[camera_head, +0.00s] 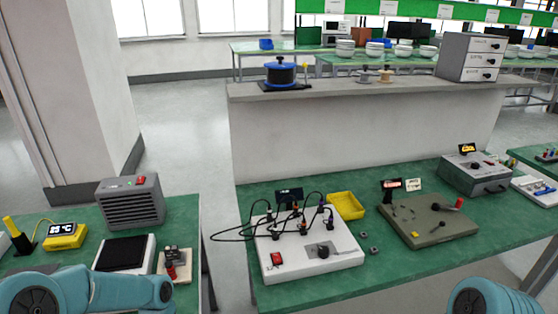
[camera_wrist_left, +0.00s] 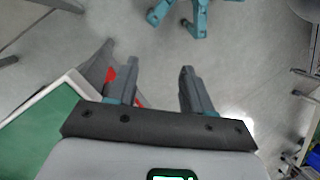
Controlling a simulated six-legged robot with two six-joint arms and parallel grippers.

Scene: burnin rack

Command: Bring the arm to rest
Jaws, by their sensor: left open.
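My left gripper (camera_wrist_left: 158,90) shows in the left wrist view with its two grey fingers apart and nothing between them. Below it are grey floor and, further up, some of my own teal legs. In the head view my left arm comes in at the lower left, in front of the left bench, and its gripper is out of the picture. A teal part of my right arm shows at the bottom right edge; the right gripper is not in view.
The left green bench (camera_head: 185,215) holds a grey heater box (camera_head: 130,203) and a yellow meter (camera_head: 64,236). The right green bench (camera_head: 350,285) holds a white cabled unit (camera_head: 310,262), a yellow tray (camera_head: 346,206) and an olive fixture (camera_head: 430,222). A floor gap separates the benches.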

